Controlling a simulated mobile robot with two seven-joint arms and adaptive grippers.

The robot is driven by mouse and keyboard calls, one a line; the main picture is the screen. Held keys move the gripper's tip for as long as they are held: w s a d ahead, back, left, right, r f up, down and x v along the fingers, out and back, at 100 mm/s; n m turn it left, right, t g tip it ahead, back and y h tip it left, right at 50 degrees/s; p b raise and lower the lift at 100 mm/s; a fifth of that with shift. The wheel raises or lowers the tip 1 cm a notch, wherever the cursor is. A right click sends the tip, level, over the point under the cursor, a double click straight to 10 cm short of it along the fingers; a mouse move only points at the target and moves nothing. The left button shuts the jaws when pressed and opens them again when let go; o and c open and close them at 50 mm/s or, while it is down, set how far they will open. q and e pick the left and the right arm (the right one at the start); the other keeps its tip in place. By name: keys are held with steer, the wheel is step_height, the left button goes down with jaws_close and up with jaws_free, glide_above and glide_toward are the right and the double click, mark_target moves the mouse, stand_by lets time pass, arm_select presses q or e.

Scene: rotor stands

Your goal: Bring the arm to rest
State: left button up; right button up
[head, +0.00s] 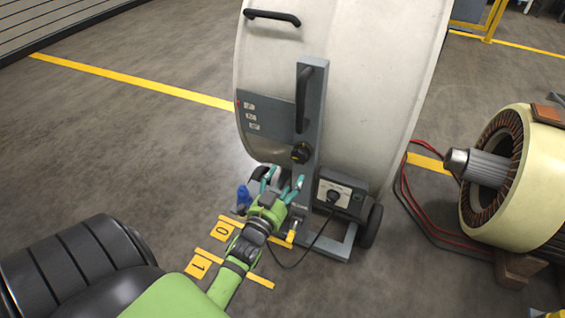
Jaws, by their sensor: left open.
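My left arm, green with dark joints, comes in from the lower left of the head view. My left gripper (283,182) is open, with its teal fingertips apart. It is in front of the lower part of a large pale drum-shaped unit (345,75) on a wheeled grey frame. The fingertips are just below a black knob (301,153) on the grey upright; I cannot tell whether they touch the frame. No object shows between the fingers. My right gripper is not in view.
A control box (341,194) with a cable sits low on the frame. A small blue object (243,199) and yellow floor plates marked 0 (223,230) and 1 (198,266) are nearby. A stator with copper windings (515,175) stands at right. Floor at upper left is clear.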

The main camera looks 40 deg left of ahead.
arm_select(q)
steer(key=shift+v, duration=1)
steer(key=shift+w, duration=0.1)
steer(key=s+d+f+g+h+p, duration=0.2)
steer(key=s+d+f+g+p, duration=0.35)
steer(key=f, duration=0.45)
steer(key=s+d+f+g+h+p, duration=0.2)
steer(key=s+d+f+g+p, duration=0.2)
steer(key=s+f+p, duration=0.45)
steer(key=s+f+g+p, duration=0.2)
steer(key=s+f+g, duration=0.1)
steer(key=s, duration=0.9)
steer(key=s+f+n+g+p, duration=0.1)
steer(key=s+f+g, duration=0.3)
steer(key=s, duration=0.7)
steer(key=shift+s+d+p, duration=0.3)
steer(key=shift+s+p, duration=0.1)
steer(key=shift+p, duration=0.05)
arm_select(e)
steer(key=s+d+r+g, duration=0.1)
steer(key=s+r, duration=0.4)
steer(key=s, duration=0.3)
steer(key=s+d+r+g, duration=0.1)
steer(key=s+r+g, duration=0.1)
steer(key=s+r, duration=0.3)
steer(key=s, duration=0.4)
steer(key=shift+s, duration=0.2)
